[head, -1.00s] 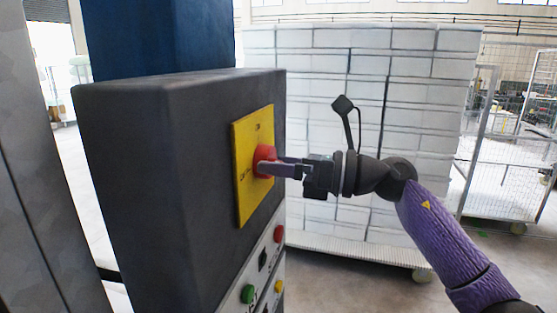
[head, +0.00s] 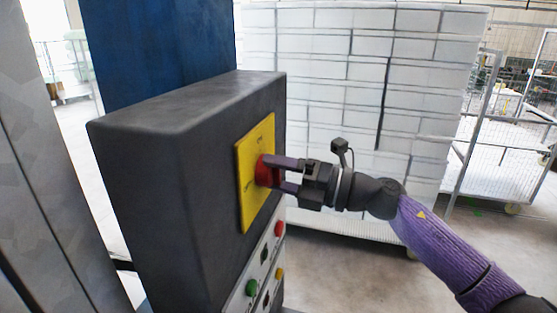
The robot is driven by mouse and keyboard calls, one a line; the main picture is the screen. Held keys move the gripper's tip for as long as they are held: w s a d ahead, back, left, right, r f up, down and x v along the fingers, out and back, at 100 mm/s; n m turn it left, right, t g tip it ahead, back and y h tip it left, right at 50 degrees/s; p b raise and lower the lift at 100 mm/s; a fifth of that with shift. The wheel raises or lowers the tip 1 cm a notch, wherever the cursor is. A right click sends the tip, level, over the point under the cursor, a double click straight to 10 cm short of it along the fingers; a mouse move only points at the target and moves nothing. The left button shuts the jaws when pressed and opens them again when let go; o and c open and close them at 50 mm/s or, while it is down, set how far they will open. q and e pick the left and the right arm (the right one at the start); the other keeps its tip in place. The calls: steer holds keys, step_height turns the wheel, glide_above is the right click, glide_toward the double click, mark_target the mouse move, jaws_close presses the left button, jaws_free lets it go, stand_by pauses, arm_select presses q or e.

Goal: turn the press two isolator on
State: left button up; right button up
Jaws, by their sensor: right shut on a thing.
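The isolator is a red rotary knob (head: 265,171) on a yellow plate (head: 256,205), fixed to the side of a dark grey cabinet (head: 165,195). Small lettering on the plate is too blurred to read. My right gripper (head: 272,173) reaches in from the right with its two fingers one above the other. It is shut on the red knob, and the fingers cover part of it. My left gripper is not in view.
Below the plate, a light panel carries a red button (head: 279,229), a green button (head: 251,288) and a yellow button (head: 279,273). A stack of white blocks (head: 420,100) stands behind my right arm. A mesh cage (head: 500,165) stands at the far right.

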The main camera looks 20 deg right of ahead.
steer(key=shift+m+p, duration=0.8)
steer(key=shift+m, duration=0.3)
steer(key=shift+f+m, duration=0.15)
steer(key=shift+m, duration=0.15)
steer(key=o, duration=1.1)
steer(key=b+v, duration=0.6)
steer(key=v, duration=0.4)
